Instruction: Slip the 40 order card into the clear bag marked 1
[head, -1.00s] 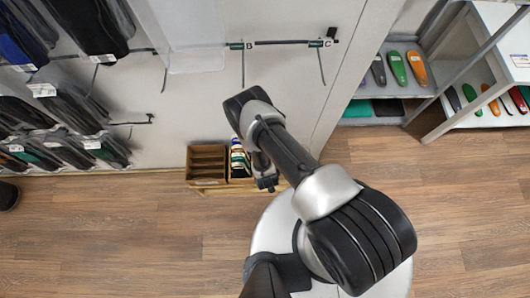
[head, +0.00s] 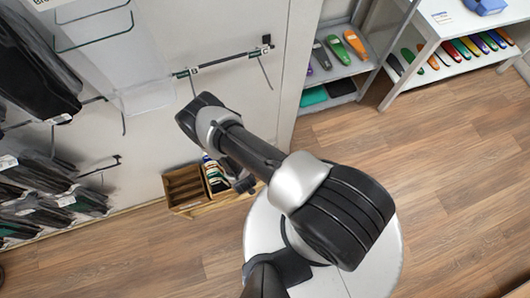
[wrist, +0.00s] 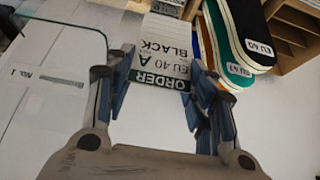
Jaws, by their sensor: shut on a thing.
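In the wrist view my gripper (wrist: 160,66) is shut on the order card (wrist: 163,50), a white card with a dark ORDER band and the print EU 40 A BLACK. The card lies between the two fingertips. At the left of the wrist view is a clear, pale sheet-like bag (wrist: 48,118) with a label reading NO. 1; the card is to its right and appears apart from it. In the head view my gripper (head: 243,184) is small and partly hidden by my arm, and the card cannot be made out there.
Insoles marked EU 40 (wrist: 235,45) stand in a wooden rack (head: 186,188) close to my gripper. Clear hanging panels (head: 120,60), a rail (head: 225,60) with hooks and dark packs (head: 35,65) are on the wall. Shelves with insoles (head: 450,55) stand at the right.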

